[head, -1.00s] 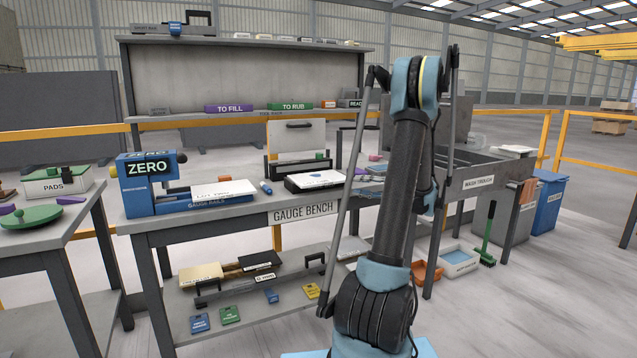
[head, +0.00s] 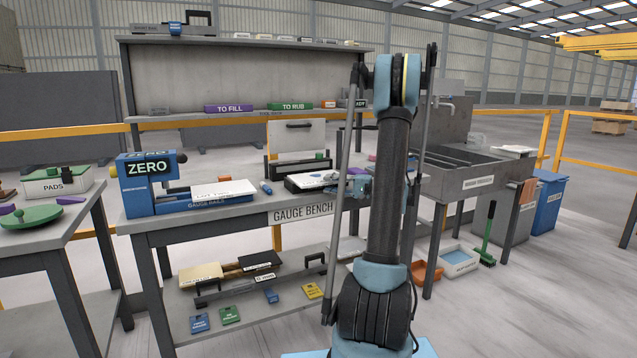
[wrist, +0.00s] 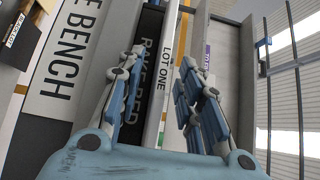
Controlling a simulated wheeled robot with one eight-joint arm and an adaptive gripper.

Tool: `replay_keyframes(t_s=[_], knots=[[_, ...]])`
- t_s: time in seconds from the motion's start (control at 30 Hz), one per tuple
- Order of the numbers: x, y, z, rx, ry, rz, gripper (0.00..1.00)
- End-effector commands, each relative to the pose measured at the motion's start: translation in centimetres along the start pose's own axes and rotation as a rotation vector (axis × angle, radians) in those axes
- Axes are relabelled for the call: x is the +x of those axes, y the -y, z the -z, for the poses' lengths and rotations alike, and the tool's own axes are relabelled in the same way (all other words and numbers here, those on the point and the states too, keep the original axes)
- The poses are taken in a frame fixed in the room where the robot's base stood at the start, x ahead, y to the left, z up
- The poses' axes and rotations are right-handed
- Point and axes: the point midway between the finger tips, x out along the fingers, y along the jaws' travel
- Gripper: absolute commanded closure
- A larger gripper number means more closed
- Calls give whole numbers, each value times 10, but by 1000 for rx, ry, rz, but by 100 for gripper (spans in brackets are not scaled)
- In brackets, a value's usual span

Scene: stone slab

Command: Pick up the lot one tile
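The lot one tile shows in the wrist view as a pale edge lettered LOT ONE (wrist: 168,65). In the head view its white top with blue-grey marks (head: 312,178) lies on the dark rake bed (wrist: 146,65) on the gauge bench. My gripper (wrist: 161,62) is open, and the tile's edge appears between its two spread blue fingers. I see no finger clearly touching the tile. In the head view my gripper (head: 350,183) is at the tile's right end, partly hidden by my arm.
The lot two tile (head: 222,190) lies on the blue gauge rails to the left, beside the ZERO gauge (head: 148,170). A small blue item (head: 266,187) lies between. A grey wash trough (head: 465,180) stands to the right. A frame with a handle (head: 297,138) stands behind the rake bed.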

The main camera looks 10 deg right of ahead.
Motion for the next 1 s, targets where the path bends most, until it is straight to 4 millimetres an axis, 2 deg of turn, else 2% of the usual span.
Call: replay_keyframes(t_s=[0.1,0.33,0.37,0.5,0.87,1.0], knots=[[13,0,0,0,1,0,67],[14,0,0,0,-1,0,67],[14,0,0,0,-1,0,69],[14,0,1,0,-1,0,100],[14,0,0,0,-1,-1,100],[14,6,1,0,-1,-1,100]])
